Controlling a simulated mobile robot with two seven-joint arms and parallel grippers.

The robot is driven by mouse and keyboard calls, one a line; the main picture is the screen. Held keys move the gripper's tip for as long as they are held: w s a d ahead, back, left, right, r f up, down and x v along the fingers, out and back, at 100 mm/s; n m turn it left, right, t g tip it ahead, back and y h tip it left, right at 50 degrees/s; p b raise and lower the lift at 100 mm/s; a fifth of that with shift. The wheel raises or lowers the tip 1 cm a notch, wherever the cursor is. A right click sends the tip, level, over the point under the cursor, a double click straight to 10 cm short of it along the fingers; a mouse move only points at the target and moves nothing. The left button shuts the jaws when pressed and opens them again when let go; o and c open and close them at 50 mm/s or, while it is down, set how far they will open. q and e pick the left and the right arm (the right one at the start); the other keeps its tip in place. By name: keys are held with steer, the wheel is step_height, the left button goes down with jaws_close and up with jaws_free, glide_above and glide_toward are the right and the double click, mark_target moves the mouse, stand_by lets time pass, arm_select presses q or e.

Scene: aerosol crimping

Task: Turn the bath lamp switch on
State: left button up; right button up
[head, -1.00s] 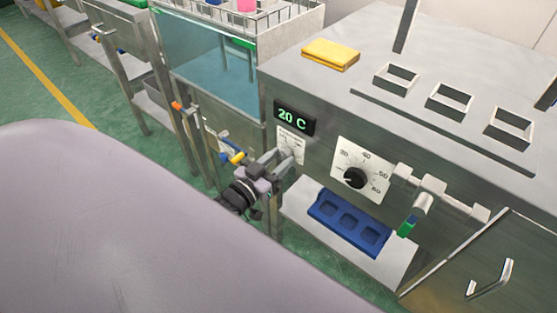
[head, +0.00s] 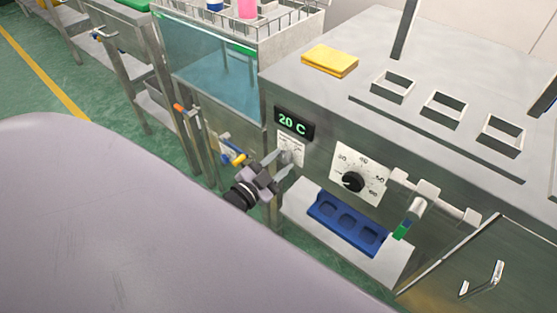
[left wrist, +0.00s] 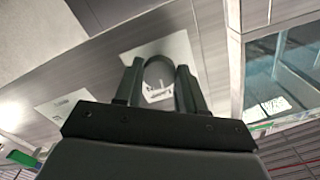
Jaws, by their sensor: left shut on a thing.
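The lamp switch plate (head: 291,140) is a small white label plate on the steel front, just under the black "20 C" display (head: 294,122). My left gripper (head: 288,159) reaches it from the lower left and hides the knob there in the head view. In the left wrist view, a round grey knob (left wrist: 158,68) stands between the two fingers (left wrist: 158,90) in front of the white plate (left wrist: 176,50). The left gripper is shut on this knob. The lettering is too small to read. My right gripper is not in view.
A larger dial (head: 353,182) with numbers sits to the right of the gripper. A blue holder (head: 347,223) lies on a shelf below. A glass-walled water tank (head: 212,65) stands at the left, and a yellow sponge-like block (head: 330,60) lies on top.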

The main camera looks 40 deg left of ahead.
arm_select(q)
steer(key=m, duration=0.4)
steer(key=shift+m, duration=0.4)
stand_by(0.4)
steer(key=o, duration=1.1)
steer(key=shift+c, duration=0.2)
steer(key=s, duration=0.7)
steer(key=shift+a+p, duration=0.35)
steer(key=shift+p, duration=0.1)
steer(key=shift+s+r, duration=0.1)
steer(key=shift+r, duration=0.05)
